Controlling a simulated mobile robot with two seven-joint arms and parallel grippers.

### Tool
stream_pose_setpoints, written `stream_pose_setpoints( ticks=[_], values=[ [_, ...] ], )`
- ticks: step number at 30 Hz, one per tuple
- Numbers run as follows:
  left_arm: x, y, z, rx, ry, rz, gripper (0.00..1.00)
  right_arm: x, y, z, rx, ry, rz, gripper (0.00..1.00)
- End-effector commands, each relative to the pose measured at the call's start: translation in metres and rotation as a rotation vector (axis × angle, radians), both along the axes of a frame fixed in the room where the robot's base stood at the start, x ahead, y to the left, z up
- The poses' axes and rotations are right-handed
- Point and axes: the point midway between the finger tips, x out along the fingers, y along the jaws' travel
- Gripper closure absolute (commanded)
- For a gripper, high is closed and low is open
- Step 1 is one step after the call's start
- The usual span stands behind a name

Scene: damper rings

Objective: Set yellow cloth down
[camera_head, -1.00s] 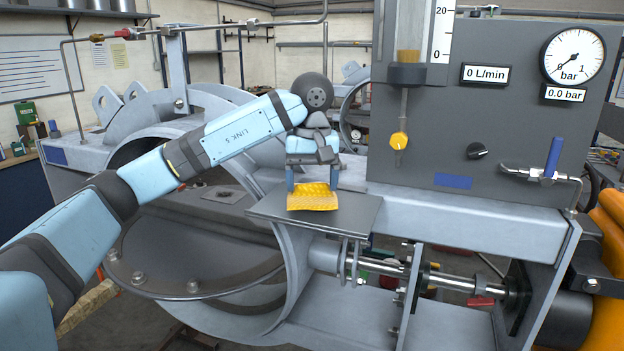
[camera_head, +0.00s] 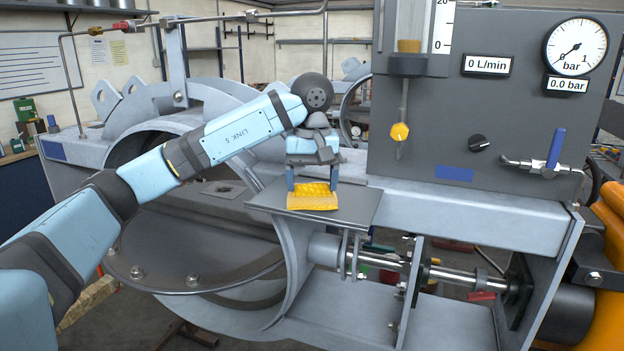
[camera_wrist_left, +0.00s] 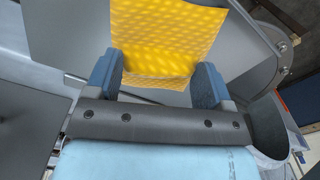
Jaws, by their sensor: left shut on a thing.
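The yellow cloth (camera_head: 313,199) is a small folded, textured piece at the grey shelf plate (camera_head: 358,204). My left gripper (camera_head: 313,187) is above the plate with its fingers pointing down, shut on the cloth's rear part. The cloth's front part spreads out towards the camera over the plate. Whether its underside fully touches the plate I cannot tell. In the left wrist view the cloth (camera_wrist_left: 165,45) lies between the two blue-grey fingers of the gripper (camera_wrist_left: 160,80) and extends beyond them. My right gripper is not in view.
A grey panel (camera_head: 430,150) with a gauge (camera_head: 575,52), a yellow knob (camera_head: 400,131) and a blue-handled valve (camera_head: 555,148) stands right of the plate. A large round flange (camera_head: 195,265) lies below left. Bare plate shows right of the cloth.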

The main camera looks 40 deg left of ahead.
Motion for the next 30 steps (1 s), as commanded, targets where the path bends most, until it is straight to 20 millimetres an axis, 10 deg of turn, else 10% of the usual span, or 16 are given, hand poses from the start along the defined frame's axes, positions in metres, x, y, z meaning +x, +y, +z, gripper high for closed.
stream_pose_setpoints(
  ticks=[4, 5, 8, 19, 30],
  values=[
    [0.000, 0.000, -0.003, 0.000, 0.000, 0.000, 0.43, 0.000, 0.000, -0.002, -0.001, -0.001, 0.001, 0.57],
    [0.000, 0.000, -0.003, 0.000, 0.000, 0.000, 0.22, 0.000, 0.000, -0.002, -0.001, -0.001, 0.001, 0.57],
    [0.000, 0.000, -0.002, 0.000, 0.000, 0.000, 0.00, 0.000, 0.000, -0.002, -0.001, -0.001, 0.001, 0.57],
    [0.000, 0.000, 0.008, 0.001, -0.002, 0.000, 0.00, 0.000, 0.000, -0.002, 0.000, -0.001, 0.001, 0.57],
    [0.000, 0.000, 0.077, 0.001, -0.005, 0.001, 0.00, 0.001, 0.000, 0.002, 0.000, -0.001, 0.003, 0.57]
  ],
)
